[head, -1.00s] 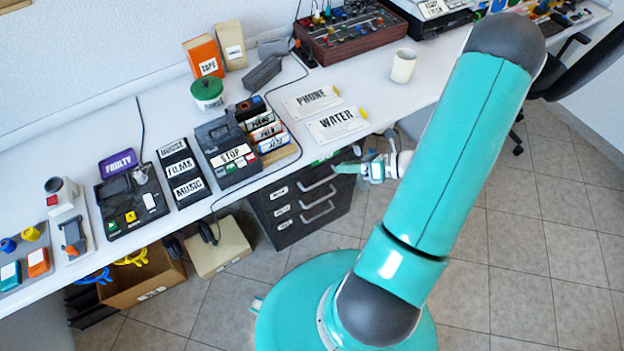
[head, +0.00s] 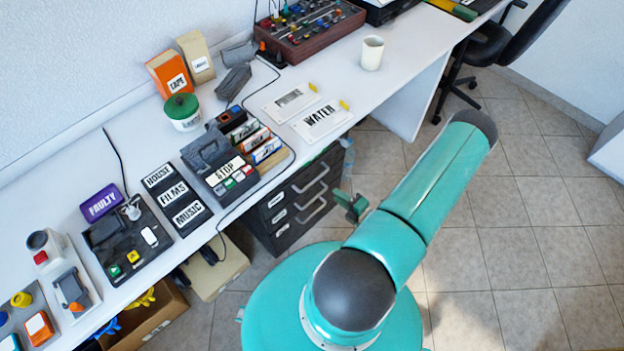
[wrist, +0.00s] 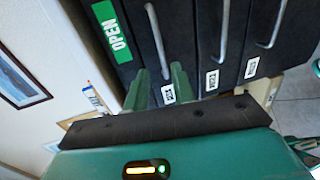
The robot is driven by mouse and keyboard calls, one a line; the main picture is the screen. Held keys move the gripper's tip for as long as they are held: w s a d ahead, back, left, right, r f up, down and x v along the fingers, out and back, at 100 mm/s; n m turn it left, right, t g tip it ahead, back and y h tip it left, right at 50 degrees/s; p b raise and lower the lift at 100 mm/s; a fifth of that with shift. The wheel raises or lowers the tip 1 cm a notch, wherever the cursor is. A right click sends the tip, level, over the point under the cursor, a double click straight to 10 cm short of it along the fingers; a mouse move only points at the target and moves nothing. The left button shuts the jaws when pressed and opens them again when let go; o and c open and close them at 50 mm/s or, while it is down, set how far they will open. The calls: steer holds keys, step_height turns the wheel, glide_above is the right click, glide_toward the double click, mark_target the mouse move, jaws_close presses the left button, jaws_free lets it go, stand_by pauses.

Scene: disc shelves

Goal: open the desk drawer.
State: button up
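The dark drawer unit (head: 270,222) stands under the desk, with several drawers, pale bar handles and white labels. Its drawers look shut. In the wrist view, the top drawer's handle (wrist: 156,38) is nearest a green OPEN label (wrist: 111,32); the other handles (wrist: 222,32) lie to the right. My gripper (head: 352,205) is in front of the unit, partly hidden by my arm in the head view. In the wrist view, its two green fingers (wrist: 158,88) are apart and empty. The end of the top handle shows between their tips; contact cannot be told.
The white desk (head: 335,85) overhangs the unit and carries a WATER card (head: 321,121), a mug (head: 372,52) and a STOP device (head: 226,173). Cardboard boxes (head: 218,268) stand on the floor left of the unit. Tiled floor (head: 510,255) to the right is clear.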

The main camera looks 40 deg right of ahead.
mark_target(316, 179)
steer(key=x, duration=1.2)
steer(key=shift+r, duration=0.1)
jaws_close()
